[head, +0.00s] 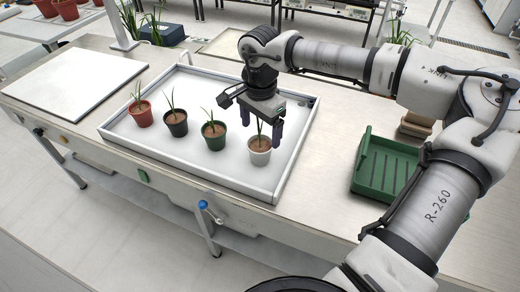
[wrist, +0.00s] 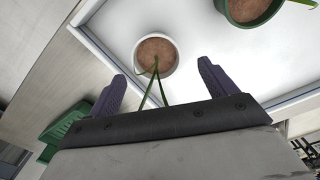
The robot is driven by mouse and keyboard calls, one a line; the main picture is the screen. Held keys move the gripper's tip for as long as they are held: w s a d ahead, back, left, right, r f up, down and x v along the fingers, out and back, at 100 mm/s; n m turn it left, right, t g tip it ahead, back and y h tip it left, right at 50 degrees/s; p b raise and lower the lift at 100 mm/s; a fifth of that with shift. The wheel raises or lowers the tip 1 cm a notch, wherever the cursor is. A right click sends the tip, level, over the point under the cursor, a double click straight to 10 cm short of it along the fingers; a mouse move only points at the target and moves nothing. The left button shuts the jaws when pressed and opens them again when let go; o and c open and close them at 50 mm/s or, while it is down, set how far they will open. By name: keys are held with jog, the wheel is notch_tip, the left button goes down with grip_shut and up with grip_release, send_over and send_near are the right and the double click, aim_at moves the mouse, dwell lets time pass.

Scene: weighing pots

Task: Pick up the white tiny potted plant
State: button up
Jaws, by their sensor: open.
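The white tiny potted plant (head: 260,153) stands upright at the right end of a row of pots in the white tray (head: 283,170). In the wrist view the white pot (wrist: 155,56) shows from above, with brown soil and thin green leaves that reach back toward my gripper. My gripper (head: 261,128) is over the white pot, pointing down, with its two dark fingers apart. In the wrist view my gripper (wrist: 160,77) has one finger on each side of the leaves, with nothing gripped. The fingertips look near the pot's rim; I cannot tell their exact height.
A green pot (head: 214,136) stands close left of the white one; a black pot (head: 176,123) and a red pot (head: 141,113) are farther left. The raised tray rim surrounds them. A green crate (head: 385,166) stands on the table to the right. A white board (head: 77,82) lies left.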

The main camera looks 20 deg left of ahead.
aim_at(261, 146)
jog(key=shift+s+d+f+p, duration=0.15)
jog(key=shift+f+p, duration=0.2)
jog(key=shift+f, duration=1.45)
jog(key=shift+s+f+p, duration=0.1)
jog(key=shift+f+p, duration=0.2)
jog(key=shift+f, duration=1.45)
jog(key=c, duration=1.1)
